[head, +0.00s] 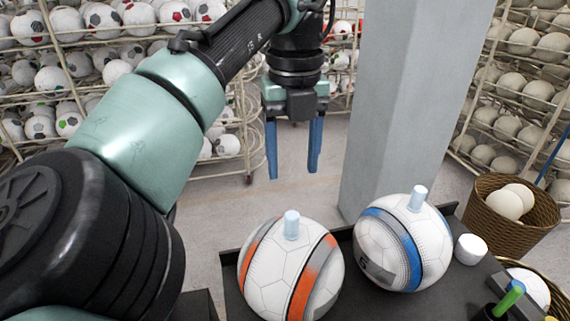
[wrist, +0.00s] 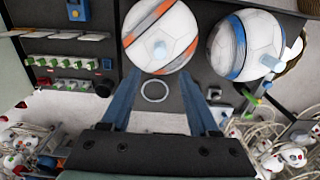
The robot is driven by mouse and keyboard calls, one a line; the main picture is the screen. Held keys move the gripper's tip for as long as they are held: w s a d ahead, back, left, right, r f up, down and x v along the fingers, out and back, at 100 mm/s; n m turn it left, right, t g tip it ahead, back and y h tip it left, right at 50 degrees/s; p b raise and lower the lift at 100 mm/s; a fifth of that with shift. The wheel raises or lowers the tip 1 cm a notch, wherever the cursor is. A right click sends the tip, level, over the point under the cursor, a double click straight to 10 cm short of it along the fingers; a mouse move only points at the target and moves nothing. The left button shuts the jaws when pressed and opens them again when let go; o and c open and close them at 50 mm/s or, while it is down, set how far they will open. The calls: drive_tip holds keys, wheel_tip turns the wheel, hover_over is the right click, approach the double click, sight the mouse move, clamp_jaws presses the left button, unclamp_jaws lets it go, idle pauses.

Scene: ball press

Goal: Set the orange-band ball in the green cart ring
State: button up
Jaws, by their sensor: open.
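The orange-band ball (head: 265,285) is white with orange and grey bands and has a pale peg on top. It sits on a dark surface at the bottom middle of the head view, and at the top of the wrist view (wrist: 148,25). My gripper (head: 293,176) points down with blue fingers apart and empty. It is above and beyond the ball, clear of its peg. In the wrist view the fingers (wrist: 160,76) reach toward the ball's near edge, with a pale ring mark (wrist: 154,91) between them. I cannot make out a green cart ring in either view.
A blue-band ball (head: 424,235) with a similar peg stands right of the orange-band one. A grey pillar (head: 400,110) rises behind it. A small white cylinder (head: 470,249) and a wicker basket (head: 540,222) are farther right. Ball racks (head: 240,130) stand behind; floor between is open.

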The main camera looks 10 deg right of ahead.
drive_tip(key=shift+r, duration=0.1)
drive_tip(key=d+r+n+t+h, duration=0.2)
drive_tip(key=d+n+t+h, duration=0.35)
drive_tip(key=d, duration=1.05)
wheel_tip(320, 180, up, 13)
drive_tip(key=n+t+h, duration=0.6)
drive_tip(key=n, duration=0.1)
drive_tip(key=s+a+r+n+t+y, duration=0.1)
drive_tip(key=s+a+r+n+t, duration=0.2)
drive_tip(key=a+r+n+t, duration=0.3)
drive_tip(key=s+a+r+n+t+y, duration=0.1)
drive_tip(key=s+a+r+n+t, duration=0.1)
drive_tip(key=a+r+n+t, duration=0.5)
drive_tip(key=s+a+n+t+y, duration=0.1)
drive_tip(key=s+a+n+y, duration=0.3)
drive_tip(key=a, duration=0.3)
drive_tip(key=s+a+n+t+y, duration=0.2)
drive_tip(key=s+a+n+y, duration=0.2)
drive_tip(key=a+n+y, duration=0.1)
drive_tip(key=a+n, duration=0.1)
drive_tip(key=a, duration=0.1)
drive_tip(key=shift+s+a+r, duration=0.2)
drive_tip(key=shift+s+a, duration=0.1)
drive_tip(key=shift+s, duration=0.1)
